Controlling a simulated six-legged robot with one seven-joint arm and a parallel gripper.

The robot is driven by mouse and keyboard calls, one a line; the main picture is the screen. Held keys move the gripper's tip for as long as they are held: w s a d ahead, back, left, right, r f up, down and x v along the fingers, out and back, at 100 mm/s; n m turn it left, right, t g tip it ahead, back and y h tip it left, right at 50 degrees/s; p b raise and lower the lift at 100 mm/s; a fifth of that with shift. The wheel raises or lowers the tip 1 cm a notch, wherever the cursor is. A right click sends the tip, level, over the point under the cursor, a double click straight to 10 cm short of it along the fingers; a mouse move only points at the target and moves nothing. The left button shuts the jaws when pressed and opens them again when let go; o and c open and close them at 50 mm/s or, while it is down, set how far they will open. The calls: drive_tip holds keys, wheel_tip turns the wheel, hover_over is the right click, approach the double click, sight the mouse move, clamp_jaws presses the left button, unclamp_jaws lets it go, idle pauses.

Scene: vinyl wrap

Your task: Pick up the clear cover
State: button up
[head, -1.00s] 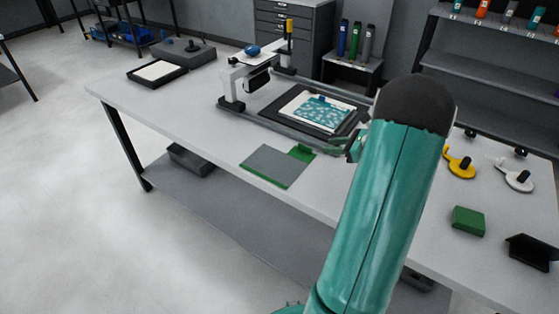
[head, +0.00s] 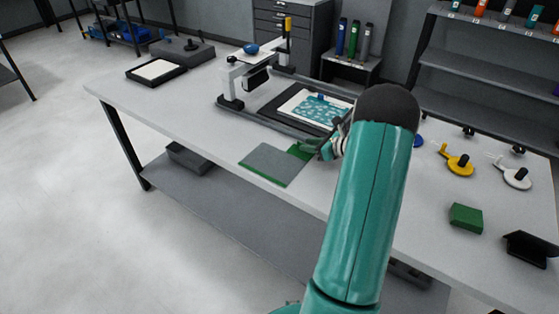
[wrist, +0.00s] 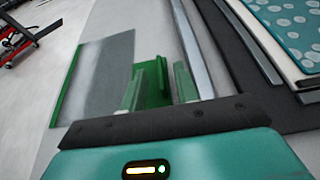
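The clear cover (head: 272,166) looks like a flat grey see-through sheet with a green edge, lying near the front edge of the table. A green tab (head: 298,151) stands at its right end. In the wrist view the sheet (wrist: 98,75) is on the left and the tab (wrist: 152,80) is ahead of my gripper (wrist: 158,88). My gripper's two pale green fingers are spread, with the tab showing between them; I cannot tell whether they touch it. In the head view my gripper (head: 322,150) is just right of the tab, partly hidden by my arm.
Behind the cover is a dark bed (head: 270,114) with a white and teal patterned sheet (head: 318,108). A rail frame with a white and black head (head: 240,82) stands over it. A green block (head: 467,219) and yellow (head: 459,166) and white (head: 516,178) handled discs lie right.

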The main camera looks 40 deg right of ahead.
drive_tip(key=shift+x, duration=1.2)
clamp_jaws()
drive_tip(key=shift+r, duration=0.1)
